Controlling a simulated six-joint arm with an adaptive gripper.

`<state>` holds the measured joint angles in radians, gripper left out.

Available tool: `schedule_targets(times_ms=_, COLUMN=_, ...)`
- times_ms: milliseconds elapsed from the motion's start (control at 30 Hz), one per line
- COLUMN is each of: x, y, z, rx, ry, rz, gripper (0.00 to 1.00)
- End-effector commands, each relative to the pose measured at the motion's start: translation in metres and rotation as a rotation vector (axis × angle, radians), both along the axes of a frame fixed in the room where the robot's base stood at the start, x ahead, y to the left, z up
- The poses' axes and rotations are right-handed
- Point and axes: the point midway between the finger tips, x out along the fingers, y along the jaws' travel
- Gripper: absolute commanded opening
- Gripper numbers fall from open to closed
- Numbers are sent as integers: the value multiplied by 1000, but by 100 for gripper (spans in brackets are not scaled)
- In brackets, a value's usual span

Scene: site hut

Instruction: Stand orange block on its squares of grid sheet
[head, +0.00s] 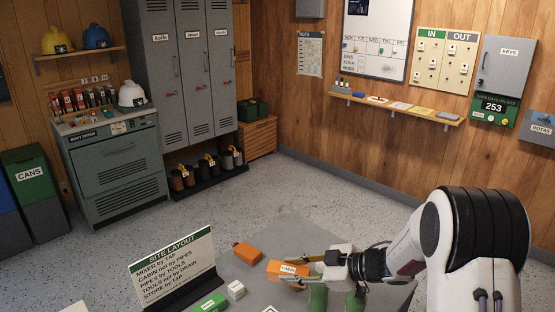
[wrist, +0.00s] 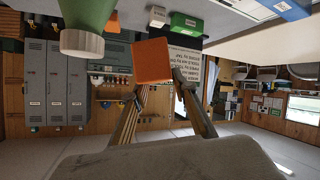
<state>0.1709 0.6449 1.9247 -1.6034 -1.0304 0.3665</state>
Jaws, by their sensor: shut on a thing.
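An orange block (head: 287,270) with a white CABIN label is held by my gripper (head: 302,271) above the grey table in the head view. The fingers lie on either side of it. In the wrist view the block (wrist: 152,59) shows at the fingertips (wrist: 158,86). A second orange piece (head: 247,253) lies on the table just left of the held block. The SITE LAYOUT sign (head: 172,266) stands at the left, listing places such as "cabin not by pipes". I cannot make out the grid sheet or its squares.
A white block (head: 236,290) and a green block (head: 209,302) are near the sign's right side. Two green cylindrical things (head: 317,298) stand below my gripper; a green one with a pale end (wrist: 84,28) looms close in the wrist view. Bare grey table (head: 297,232) lies behind the held block.

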Motion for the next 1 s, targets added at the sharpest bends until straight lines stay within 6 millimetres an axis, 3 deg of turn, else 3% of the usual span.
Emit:
schedule_targets(times_ms=33, x=11, y=9, z=14, rx=0, ry=-8, rz=-30, gripper=0)
schedule_targets(times_ms=133, x=27, y=9, z=30, rx=0, ry=-5, rz=-121, gripper=0)
schedule_targets(times_ms=400, x=49, y=-13, z=54, rx=1, ry=-2, rz=-353, gripper=0)
schedule_targets(times_ms=1000, x=54, y=-68, z=72, rx=-1, ry=0, rz=-707, gripper=0)
